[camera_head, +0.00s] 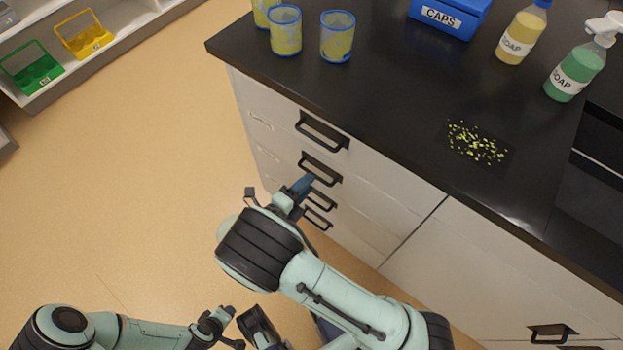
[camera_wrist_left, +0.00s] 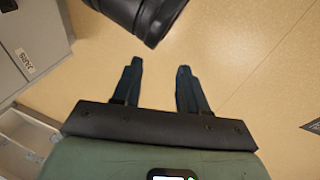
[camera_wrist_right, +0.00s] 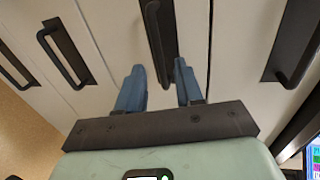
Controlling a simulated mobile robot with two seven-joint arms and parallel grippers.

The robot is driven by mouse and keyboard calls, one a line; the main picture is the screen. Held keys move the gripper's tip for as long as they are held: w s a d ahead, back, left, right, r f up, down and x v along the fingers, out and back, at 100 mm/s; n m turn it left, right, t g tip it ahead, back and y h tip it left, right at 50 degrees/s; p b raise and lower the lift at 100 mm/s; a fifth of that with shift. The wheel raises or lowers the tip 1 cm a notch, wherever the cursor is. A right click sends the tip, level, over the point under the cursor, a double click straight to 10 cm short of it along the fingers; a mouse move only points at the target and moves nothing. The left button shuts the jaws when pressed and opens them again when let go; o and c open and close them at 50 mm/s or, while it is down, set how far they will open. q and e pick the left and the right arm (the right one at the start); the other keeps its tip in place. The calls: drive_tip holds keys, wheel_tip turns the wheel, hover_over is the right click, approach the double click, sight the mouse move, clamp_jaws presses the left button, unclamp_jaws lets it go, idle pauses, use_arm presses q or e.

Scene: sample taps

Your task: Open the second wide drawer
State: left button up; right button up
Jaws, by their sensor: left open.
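The white cabinet's stack of wide drawers has black bar handles, and its fronts look flush. The second wide drawer's handle (camera_head: 321,168) is just below the top one (camera_head: 322,130). My right gripper (camera_head: 304,184) is at this second handle. In the right wrist view, the second handle (camera_wrist_right: 154,30) runs to the gap between the blue fingertips of the right gripper (camera_wrist_right: 159,68). They are apart on either side of the handle's near end; I cannot tell whether they touch it. My left gripper (camera_head: 232,326) is low, away from the cabinet; its fingers are apart and empty in the left wrist view (camera_wrist_left: 159,66).
Lower handles (camera_head: 320,200) sit under my right gripper. On the black counter (camera_head: 400,120) stand blue-rimmed cups (camera_head: 337,38), a blue caps box (camera_head: 447,17) and soap bottles (camera_head: 575,75). Open floor (camera_head: 130,180) lies to the left of the drawers.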

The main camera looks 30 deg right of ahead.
drive_tip(key=x, duration=0.3)
drive_tip(key=shift+w+d+f+b, duration=0.1)
drive_tip(key=shift+w+d+b, duration=0.05)
drive_tip(key=shift+d+b, duration=0.15)
clamp_jaws()
idle(1.2)
